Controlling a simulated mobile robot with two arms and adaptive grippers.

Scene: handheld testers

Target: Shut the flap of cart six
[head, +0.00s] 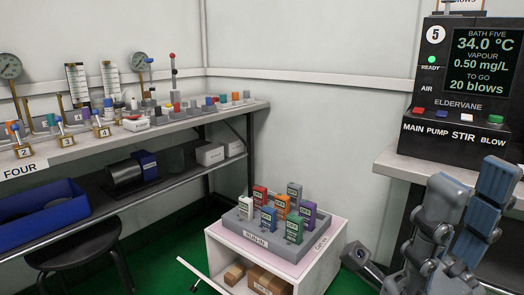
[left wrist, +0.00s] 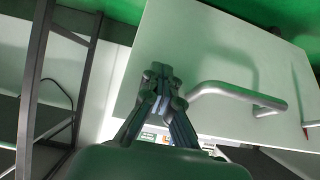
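A white cart (head: 218,262) stands on the green floor in the head view, with its front open and brown boxes (head: 262,280) inside. I cannot read a cart number. Its flap (head: 207,281) hangs outward at the lower left, cut off by the frame. In the left wrist view a white panel (left wrist: 225,45), apparently this flap, carries a bent metal bar handle (left wrist: 240,92). My left gripper (left wrist: 160,75) has its fingertips together just left of the handle, with nothing visible between them. My right gripper (head: 470,180) is open and empty at the right.
A grey tray (head: 258,240) with several coloured testers sits on the cart. A black stool (head: 75,245) stands left. A bench (head: 185,123) runs along the left wall, with a blue bin (head: 45,215) below. A black bath unit (head: 460,100) stands on the right bench.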

